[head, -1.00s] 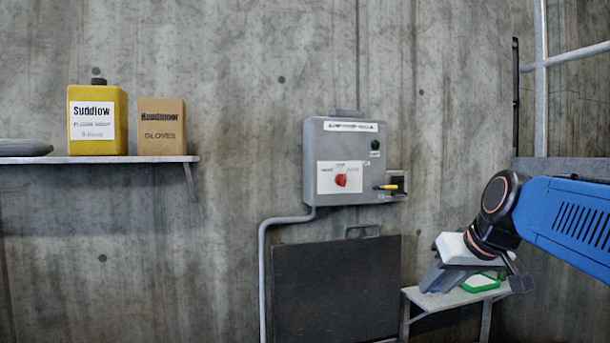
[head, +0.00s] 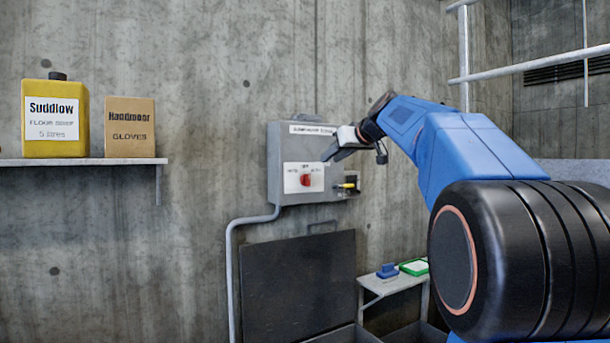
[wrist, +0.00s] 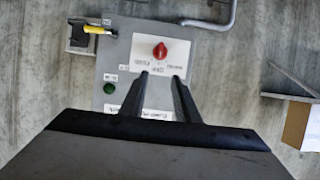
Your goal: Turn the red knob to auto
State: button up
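The red knob (head: 305,180) sits on a white label plate (head: 292,184) on the front of the grey control box (head: 275,150). In the wrist view the red knob (wrist: 160,51) is just beyond my fingertips, and the picture is roughly upside down. Lettering on the plate is too small to read surely. My gripper (head: 328,157) is in front of the box, a little above and right of the knob. In the wrist view my gripper (wrist: 161,76) shows two dark fingers apart, with nothing between the tips. The knob is not between them.
A yellow-handled switch (head: 348,185) is at the box's lower right; a green button (wrist: 109,88) is also on the box. A conduit (head: 232,260) runs down the wall. A small table (head: 385,284) holds a blue item (head: 387,270) and a green-edged item (head: 414,266). A shelf (head: 85,162) is left.

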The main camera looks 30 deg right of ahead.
aim_at(309, 174)
jog(key=x, duration=1.5)
jog(key=shift+f, duration=0.15)
jog(key=shift+c, duration=0.2)
grip_shut()
